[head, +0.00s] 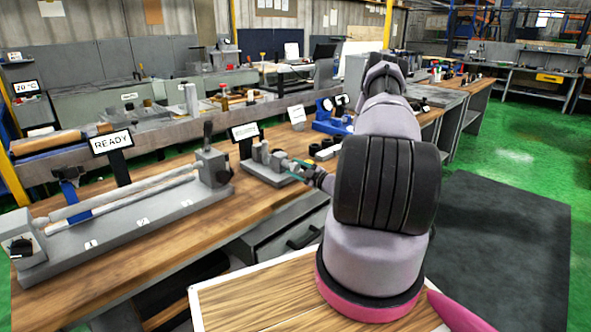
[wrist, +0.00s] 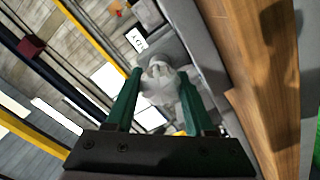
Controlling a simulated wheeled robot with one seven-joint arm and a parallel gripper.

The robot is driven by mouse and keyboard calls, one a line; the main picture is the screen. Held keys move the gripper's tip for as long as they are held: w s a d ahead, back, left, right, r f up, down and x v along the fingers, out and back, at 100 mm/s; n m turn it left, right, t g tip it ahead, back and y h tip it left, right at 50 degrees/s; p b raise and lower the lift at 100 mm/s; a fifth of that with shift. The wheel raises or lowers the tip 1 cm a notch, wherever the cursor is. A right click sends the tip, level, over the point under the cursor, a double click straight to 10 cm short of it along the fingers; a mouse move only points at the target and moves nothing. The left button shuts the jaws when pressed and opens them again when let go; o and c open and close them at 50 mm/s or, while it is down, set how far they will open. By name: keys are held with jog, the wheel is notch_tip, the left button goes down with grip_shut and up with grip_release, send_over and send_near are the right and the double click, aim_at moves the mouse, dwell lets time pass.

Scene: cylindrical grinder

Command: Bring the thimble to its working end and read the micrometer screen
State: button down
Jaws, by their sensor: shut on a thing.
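The micrometer is a small grey bench fixture (head: 262,165) in the middle of the head view, with a small white screen (head: 244,131) on a dark stand behind it. The screen's text is too small to read. My gripper (head: 297,167) reaches the fixture's right end. In the wrist view, the green fingers of my gripper (wrist: 160,82) are shut on the pale grey round thimble (wrist: 157,88), one on each side. A white plate with dark lettering (wrist: 136,40) stands beyond it, turned and not clearly readable. The thimble is largely hidden in the head view.
A long grey grinder bed (head: 135,205) with a READY sign (head: 111,142) lies to the left on the wooden bench (head: 170,235). A blue device (head: 328,118) and black rings (head: 325,148) stand behind my gripper.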

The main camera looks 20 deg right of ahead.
jog(key=shift+f+m, duration=0.1)
jog(key=shift+m, duration=0.7)
jog(key=shift+c, duration=1.3)
grip_release()
jog(key=shift+s+d, duration=0.1)
jog(key=v, duration=1)
jog(key=shift+s, duration=0.3)
jog(key=shift+d, duration=0.1)
